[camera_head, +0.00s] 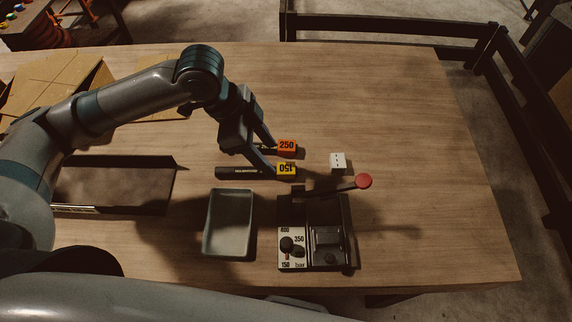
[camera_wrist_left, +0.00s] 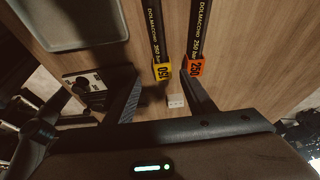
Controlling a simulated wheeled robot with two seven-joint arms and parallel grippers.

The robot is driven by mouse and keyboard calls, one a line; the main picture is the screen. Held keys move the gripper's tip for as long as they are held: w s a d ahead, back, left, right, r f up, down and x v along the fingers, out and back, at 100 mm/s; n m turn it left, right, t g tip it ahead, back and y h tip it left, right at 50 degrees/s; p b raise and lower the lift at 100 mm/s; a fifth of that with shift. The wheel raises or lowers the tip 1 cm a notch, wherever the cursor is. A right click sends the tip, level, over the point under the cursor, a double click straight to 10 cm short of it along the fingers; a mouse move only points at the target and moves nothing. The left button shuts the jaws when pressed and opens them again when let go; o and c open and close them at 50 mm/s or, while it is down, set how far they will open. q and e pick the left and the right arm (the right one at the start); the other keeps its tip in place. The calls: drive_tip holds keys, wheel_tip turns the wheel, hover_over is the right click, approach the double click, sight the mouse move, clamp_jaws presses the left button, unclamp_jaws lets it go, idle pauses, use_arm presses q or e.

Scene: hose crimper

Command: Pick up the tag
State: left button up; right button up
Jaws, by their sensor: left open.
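A small white tag-like block (camera_head: 338,160) with dark marks lies on the wooden table, right of two hose ends. It also shows in the wrist view (camera_wrist_left: 176,101), between the lines of my fingers. In the wrist view the yellow end (camera_wrist_left: 162,71) shows between the fingertips, and the orange end (camera_wrist_left: 195,68) by the right fingertip. Contact cannot be told.
A crimper (camera_head: 327,243) with a red-knobbed lever (camera_head: 363,181) and a pressure dial stands at the front. A grey tray (camera_head: 209,245) is left of it. A dark tray (camera_head: 165,190) and cardboard (camera_head: 60,75) lie further left. The table's right side is clear.

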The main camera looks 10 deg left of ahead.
sight(284, 168)
use_arm(q)
drive_tip(key=shift+x, duration=1.1)
drive_tip(key=shift+w+d+f+p, duration=0.15)
drive_tip(key=shift+d+f+p, duration=0.2)
drive_tip(key=shift+p, duration=0.25)
drive_tip(key=p+x, duration=0.1)
drive_tip(key=x, duration=0.2)
drive_tip(key=shift+w, duration=0.2)
drive_tip(key=shift+d+f+p, duration=0.25)
drive_tip(key=shift+f+p, duration=0.1)
drive_tip(key=shift+f, duration=0.2)
drive_tip(key=shift+w, duration=0.1)
drive_tip(key=c, duration=1.1)
